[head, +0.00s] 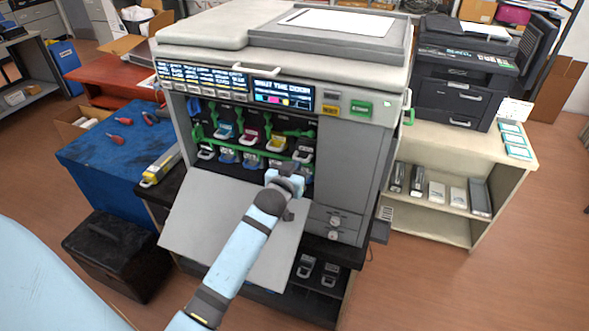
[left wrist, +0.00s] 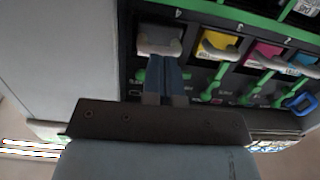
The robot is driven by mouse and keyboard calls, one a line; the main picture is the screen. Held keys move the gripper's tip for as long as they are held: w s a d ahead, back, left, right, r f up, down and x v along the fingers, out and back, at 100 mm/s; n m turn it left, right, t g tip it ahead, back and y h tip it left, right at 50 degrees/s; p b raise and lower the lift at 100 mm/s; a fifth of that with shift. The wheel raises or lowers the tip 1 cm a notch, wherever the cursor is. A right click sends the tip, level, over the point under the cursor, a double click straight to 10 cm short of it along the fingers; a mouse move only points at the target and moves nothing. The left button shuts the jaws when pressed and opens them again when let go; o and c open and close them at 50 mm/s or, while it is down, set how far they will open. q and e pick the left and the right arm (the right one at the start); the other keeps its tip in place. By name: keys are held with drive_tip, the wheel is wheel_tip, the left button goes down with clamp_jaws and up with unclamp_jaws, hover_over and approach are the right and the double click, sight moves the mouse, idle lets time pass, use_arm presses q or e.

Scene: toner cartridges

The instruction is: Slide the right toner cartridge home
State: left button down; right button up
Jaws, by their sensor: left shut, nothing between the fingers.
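The right toner cartridge (head: 303,152) is the grey-ended one at the right of the row in the printer's open front bay. In the left wrist view its pale grey end (left wrist: 159,40) shows at the upper left, beside the yellow cartridge (left wrist: 218,45). My left gripper (head: 287,175) is at the bay opening, low in front of the right cartridge. Its blue fingers (left wrist: 166,75) are shut and empty, with their tips at or very near that cartridge's end; I cannot tell whether they touch. My right gripper is out of view.
Yellow, magenta and cyan cartridges fill the row to the left, with green levers (head: 291,133) around them. The lowered front door (head: 220,225) lies below my left arm. A blue-topped table (head: 105,160) stands left, a shelf unit (head: 450,225) right.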

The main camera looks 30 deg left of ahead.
use_arm(q)
drive_tip(key=shift+w, duration=0.1)
drive_tip(key=shift+r+x, duration=0.15)
drive_tip(key=shift+x, duration=0.65)
drive_tip(key=shift+r+x, duration=0.1)
drive_tip(key=shift+x, duration=0.75)
drive_tip(key=f+p+v, duration=0.1)
drive_tip(key=p+v, duration=0.2)
drive_tip(key=v, duration=0.6)
drive_tip(key=shift+f, duration=0.2)
